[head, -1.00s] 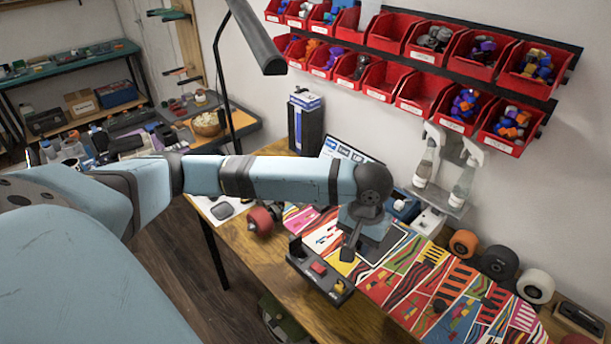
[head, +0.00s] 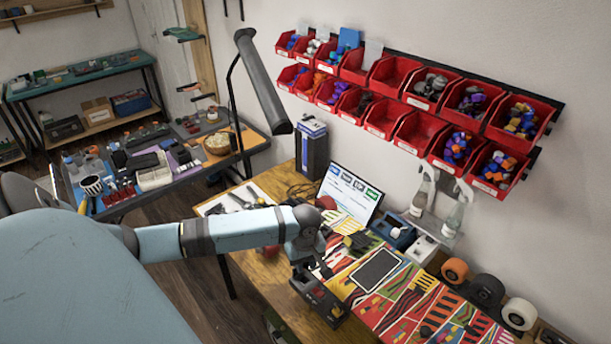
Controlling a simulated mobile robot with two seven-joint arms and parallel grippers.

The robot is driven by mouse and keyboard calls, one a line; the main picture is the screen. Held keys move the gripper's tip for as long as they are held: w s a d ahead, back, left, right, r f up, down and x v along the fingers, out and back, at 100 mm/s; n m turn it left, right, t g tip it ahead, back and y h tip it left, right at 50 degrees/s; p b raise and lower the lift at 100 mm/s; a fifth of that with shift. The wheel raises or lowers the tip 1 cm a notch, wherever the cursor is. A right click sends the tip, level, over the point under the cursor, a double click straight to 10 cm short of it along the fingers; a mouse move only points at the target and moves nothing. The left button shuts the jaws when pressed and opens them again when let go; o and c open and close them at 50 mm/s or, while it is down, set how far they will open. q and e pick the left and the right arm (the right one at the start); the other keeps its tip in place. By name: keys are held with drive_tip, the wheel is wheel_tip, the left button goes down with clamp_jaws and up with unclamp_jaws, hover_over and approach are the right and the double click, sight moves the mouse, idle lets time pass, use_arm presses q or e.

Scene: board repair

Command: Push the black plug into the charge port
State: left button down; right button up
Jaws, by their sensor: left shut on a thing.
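My left gripper (head: 322,266) is dark and points down over the workbench, just above the far end of a black box (head: 320,301) with a red part on top. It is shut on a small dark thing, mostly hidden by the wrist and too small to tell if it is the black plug. I cannot make out the charge port, nor whether the held thing touches the box. My right gripper is out of view.
A dark flat panel (head: 375,270) lies on the colourful mat (head: 400,304) right of the gripper. A laptop-like screen (head: 349,193) stands behind. Tape rolls (head: 487,289) line the right back edge. A black lamp (head: 264,82) hangs over the bench's left. Red bins (head: 395,75) hang on the wall.

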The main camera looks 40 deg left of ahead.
sight(305, 268)
use_arm(q)
drive_tip(key=shift+f, duration=2.5)
drive_tip(key=shift+f, duration=1.05)
idle(1.0)
drive_tip(key=c, duration=0.6)
unclamp_jaws()
drive_tip(key=shift+r, duration=0.35)
drive_tip(key=shift+r, duration=1.2)
drive_tip(key=shift+r, duration=0.1)
drive_tip(key=shift+r, duration=2.9)
